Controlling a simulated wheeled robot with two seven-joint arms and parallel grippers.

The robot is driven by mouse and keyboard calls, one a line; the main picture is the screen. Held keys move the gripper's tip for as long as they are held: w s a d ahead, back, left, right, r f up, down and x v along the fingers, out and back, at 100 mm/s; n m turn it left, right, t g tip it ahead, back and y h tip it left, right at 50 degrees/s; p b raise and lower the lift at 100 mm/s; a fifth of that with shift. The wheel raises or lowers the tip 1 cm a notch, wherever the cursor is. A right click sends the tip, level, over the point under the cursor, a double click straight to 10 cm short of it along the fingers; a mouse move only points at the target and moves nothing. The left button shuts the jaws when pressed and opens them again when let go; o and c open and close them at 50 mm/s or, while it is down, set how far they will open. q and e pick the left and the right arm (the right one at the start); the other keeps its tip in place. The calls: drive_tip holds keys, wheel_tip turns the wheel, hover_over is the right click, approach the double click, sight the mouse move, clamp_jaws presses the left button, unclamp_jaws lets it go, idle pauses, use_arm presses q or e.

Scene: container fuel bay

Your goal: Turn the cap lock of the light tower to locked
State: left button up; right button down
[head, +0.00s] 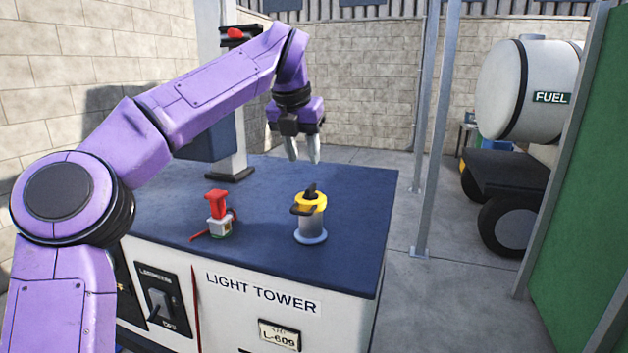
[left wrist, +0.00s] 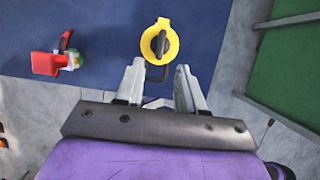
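The light tower (head: 262,280) is a white cabinet with a dark blue top. Near the front right of that top stands a yellow cap (head: 311,201) with a black lock handle (head: 309,190), on a pale round neck (head: 311,234). In the left wrist view the yellow cap (left wrist: 159,42) lies just beyond the fingertips, its black handle (left wrist: 160,43) roughly upright in the picture. My left gripper (head: 302,158) points down above the top, apart from the cap. Its fingers are open and empty in the left wrist view (left wrist: 160,66). My right gripper is not in view.
A red-handled device (head: 217,204) stands left of the cap on the same top. A grey mast (head: 233,100) rises behind. Grey posts (head: 432,130), a fuel tank (head: 522,90) and a green panel (head: 580,200) are to the right. Space around the cap looks clear.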

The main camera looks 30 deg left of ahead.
sight(310, 185)
use_arm(q)
drive_tip(key=b+x, duration=0.1)
drive_tip(key=x, duration=0.7)
drive_tip(key=shift+w+d, duration=0.15)
drive_tip(key=shift+f, duration=0.35)
clamp_jaws()
